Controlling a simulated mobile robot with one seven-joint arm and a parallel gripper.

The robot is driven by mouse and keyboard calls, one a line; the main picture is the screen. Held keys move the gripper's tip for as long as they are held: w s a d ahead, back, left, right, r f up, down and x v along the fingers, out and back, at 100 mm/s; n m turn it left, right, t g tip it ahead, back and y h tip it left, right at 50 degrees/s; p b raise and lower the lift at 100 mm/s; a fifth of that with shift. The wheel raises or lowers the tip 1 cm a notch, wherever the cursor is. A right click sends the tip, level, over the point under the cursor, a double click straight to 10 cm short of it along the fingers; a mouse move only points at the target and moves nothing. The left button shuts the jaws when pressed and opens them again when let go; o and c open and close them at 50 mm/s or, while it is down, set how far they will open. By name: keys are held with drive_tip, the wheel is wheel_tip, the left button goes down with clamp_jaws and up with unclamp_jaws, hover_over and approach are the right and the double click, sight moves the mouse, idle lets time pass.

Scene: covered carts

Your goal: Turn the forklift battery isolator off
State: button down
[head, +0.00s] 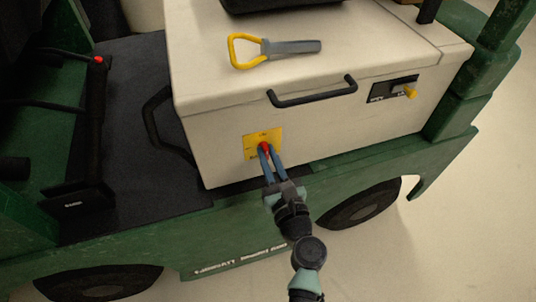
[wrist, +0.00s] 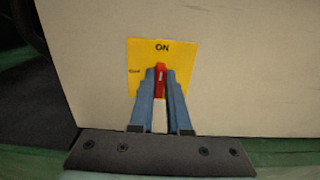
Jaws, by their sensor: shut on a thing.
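The battery isolator is a red handle (wrist: 160,77) on a yellow plate (wrist: 179,53) fixed to the front of the cream box on the forklift. In the wrist view the handle stands upright, with "ON" printed above it. A smaller label at the plate's left is too blurred to read surely. In the head view the yellow plate (head: 256,138) is low on the box's left half. My gripper (head: 265,149) has its two blue fingers shut on the red handle, one on each side. The fingers hide the lower part of the handle and plate.
The cream box (head: 345,120) has a black bar handle (head: 312,93) above the plate and a socket panel with a yellow plug (head: 410,91) at right. A yellow-handled grey tool (head: 275,48) lies on top. The green chassis (head: 235,215) juts out below.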

idle(0.3)
drive_tip(key=shift+s+a+f+n+b, duration=0.15)
drive_tip(key=shift+n+b, duration=2.3)
drive_tip(key=shift+n, duration=2)
drive_tip(key=shift+w+a+f+n+b, duration=0.15)
drive_tip(key=shift+n+b, duration=2.3)
drive_tip(key=shift+n, duration=2)
drive_tip(key=shift+s+d, duration=0.1)
drive_tip(key=c, duration=0.9)
unclamp_jaws()
drive_tip(key=shift+r, duration=0.1)
